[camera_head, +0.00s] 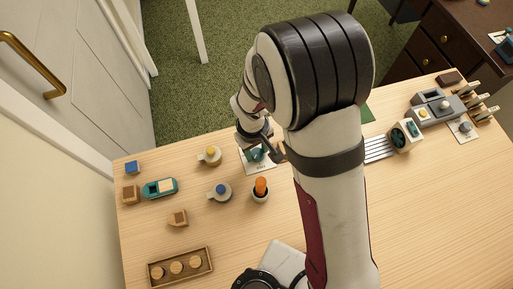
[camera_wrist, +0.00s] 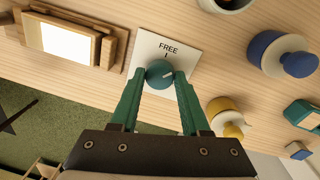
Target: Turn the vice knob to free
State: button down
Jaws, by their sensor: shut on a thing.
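The vice knob (camera_wrist: 160,72) is a round teal knob on a white plate (camera_wrist: 187,48) marked FREE in the wrist view. A short tick sits under the word, and a pale line on the knob points to the right, off the tick. My gripper (camera_wrist: 161,79) has its teal fingers on both sides of the knob, shut on it. In the head view the plate (camera_head: 248,165) shows just left of my arm, with the teal knob (camera_head: 256,154) partly covered by my gripper (camera_head: 268,150).
A wooden frame with a pale panel (camera_wrist: 62,40) lies left of the plate in the wrist view. A yellow-topped piece (camera_wrist: 225,110) and a blue-topped piece (camera_wrist: 285,56) stand to the right. An orange-topped cup (camera_head: 261,190) stands near my arm. Bare tabletop (camera_head: 225,235) lies at the front.

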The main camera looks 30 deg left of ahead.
aim_at(256, 157)
jog(key=n, duration=0.4)
jog(key=shift+d, duration=0.1)
jog(key=shift+n+y, duration=0.3)
jog(key=shift+n, duration=1.8)
jog(key=shift+c, duration=1.9)
grip_release()
notch_tip(256, 157, up, 16)
jog(key=s, duration=0.1)
